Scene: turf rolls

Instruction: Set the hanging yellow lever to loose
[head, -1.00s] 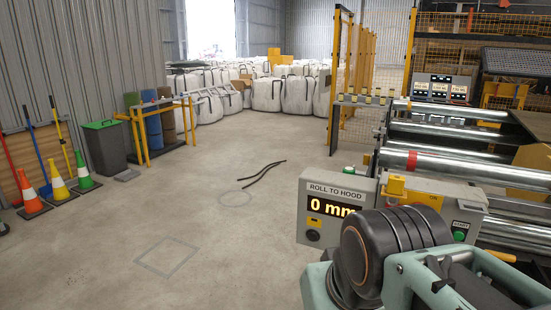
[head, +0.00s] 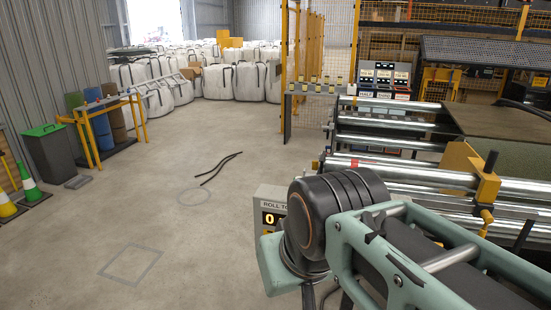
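A yellow block (head: 488,187) stands on the right side of the roller machine. A short yellow piece (head: 486,220) hangs below it, and I cannot tell whether this is the lever or how it is set. Dark bars stick out near it. My arm crosses the lower right of the head view, in front of the machine. My gripper is not in view.
The grey ROLL TO HOOD box (head: 268,192) is mostly hidden behind my arm. Steel rollers (head: 440,176) run across the right. A green-lidded bin (head: 50,150) and a yellow rack (head: 103,130) stand at left. The middle floor is open, with dark strips (head: 219,169) lying on it.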

